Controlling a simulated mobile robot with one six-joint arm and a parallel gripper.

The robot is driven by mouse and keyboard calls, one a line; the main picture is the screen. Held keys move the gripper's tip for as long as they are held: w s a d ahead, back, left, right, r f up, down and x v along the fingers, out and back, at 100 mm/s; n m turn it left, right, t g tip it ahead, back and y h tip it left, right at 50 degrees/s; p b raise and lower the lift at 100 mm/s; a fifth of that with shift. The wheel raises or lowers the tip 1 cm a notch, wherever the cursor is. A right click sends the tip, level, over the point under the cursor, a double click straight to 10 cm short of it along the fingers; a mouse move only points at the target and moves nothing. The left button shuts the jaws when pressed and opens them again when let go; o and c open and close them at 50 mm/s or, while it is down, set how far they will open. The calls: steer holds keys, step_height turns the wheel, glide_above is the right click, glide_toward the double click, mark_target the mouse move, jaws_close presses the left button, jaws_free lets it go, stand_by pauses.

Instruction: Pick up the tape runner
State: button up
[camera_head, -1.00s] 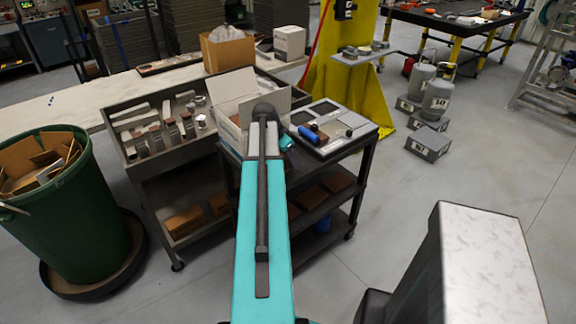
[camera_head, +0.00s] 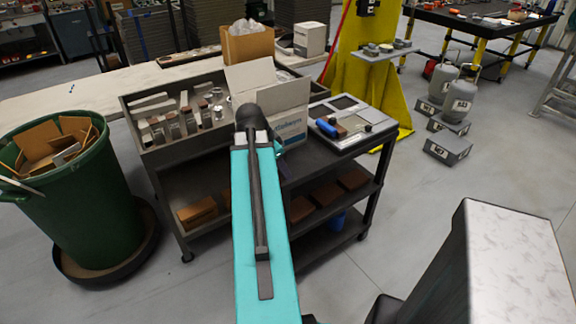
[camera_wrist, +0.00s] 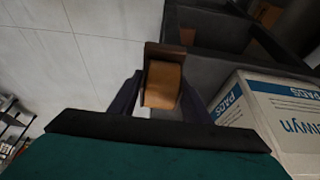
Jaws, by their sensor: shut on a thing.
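My gripper (camera_wrist: 162,98) is shut on a tan and brown block-like thing, which I take to be the tape runner (camera_wrist: 162,84). In the wrist view it sits between the two dark fingers, with a darker brown part at its far end. A cart edge shows just behind it, and I cannot tell the gap.
An open white carton (camera_head: 291,125) with blue print stands on the cart, close to my gripper's right; it also shows in the wrist view (camera_wrist: 280,110). A grey tray (camera_head: 352,142) holds a blue item. A parts bin cart (camera_head: 165,160) and green barrel (camera_head: 75,215) stand left.

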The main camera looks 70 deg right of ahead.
steer(key=shift+w+a+r, duration=0.1)
steer(key=shift+w+a, duration=0.15)
steer(key=shift+a, duration=0.65)
steer(key=o, duration=0.4)
steer(key=shift+w, duration=0.2)
steer(key=shift+c, duration=0.6)
steer(key=w+a+r+n+t, duration=0.25)
steer(key=w+a+n, duration=0.35)
steer(key=w+a, duration=0.65)
steer(key=w+a+r+n+t, duration=0.25)
steer(key=w+a+n, duration=0.55)
steer(key=w, duration=0.8)
steer(key=w+a+r+n+y, duration=0.1)
steer(key=w+a+r+n, duration=0.1)
steer(key=a, duration=0.8)
steer(key=w+a+r+n+t+y, duration=0.1)
steer(key=w+a+n, duration=0.4)
steer(key=a, duration=0.6)
steer(key=w+a+r+n+t+y, duration=0.1)
steer(key=w+a+r+n, duration=0.2)
steer(key=a, duration=0.8)
steer(key=shift+w+r+n+y, duration=0.15)
steer(key=shift+w+n+y, duration=0.15)
steer(key=shift+w, duration=0.85)
